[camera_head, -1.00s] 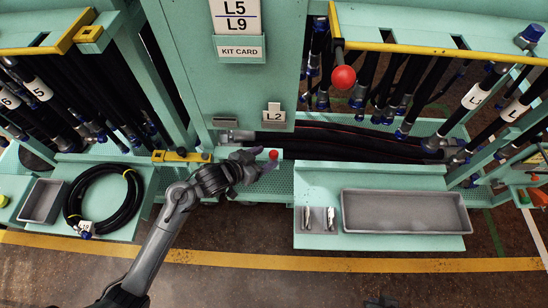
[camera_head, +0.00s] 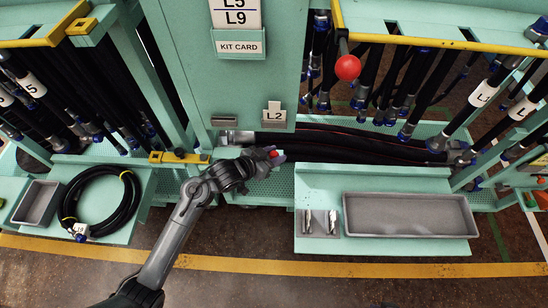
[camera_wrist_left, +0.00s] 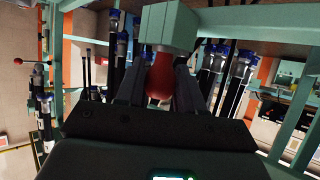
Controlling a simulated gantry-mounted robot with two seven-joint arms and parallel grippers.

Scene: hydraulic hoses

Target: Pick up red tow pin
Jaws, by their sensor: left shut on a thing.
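The red tow pin (camera_head: 273,154) shows as a small red knob at the cart's front, right of the yellow bracket, mostly covered by my gripper. My left gripper (camera_head: 268,158) reaches it from the front left and is shut on it. In the left wrist view the red knob (camera_wrist_left: 158,89) sits between the two dark fingers of my left gripper (camera_wrist_left: 160,85), just below a pale green block (camera_wrist_left: 168,27). I cannot tell whether the pin is still seated. My right gripper is not in view.
A yellow bracket (camera_head: 180,157) lies left of the pin. Black hoses (camera_head: 350,142) run behind it. A grey tray (camera_head: 410,216) is at right; a coiled hose (camera_head: 130,205) is at left. Another red ball knob (camera_head: 347,67) hangs above right.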

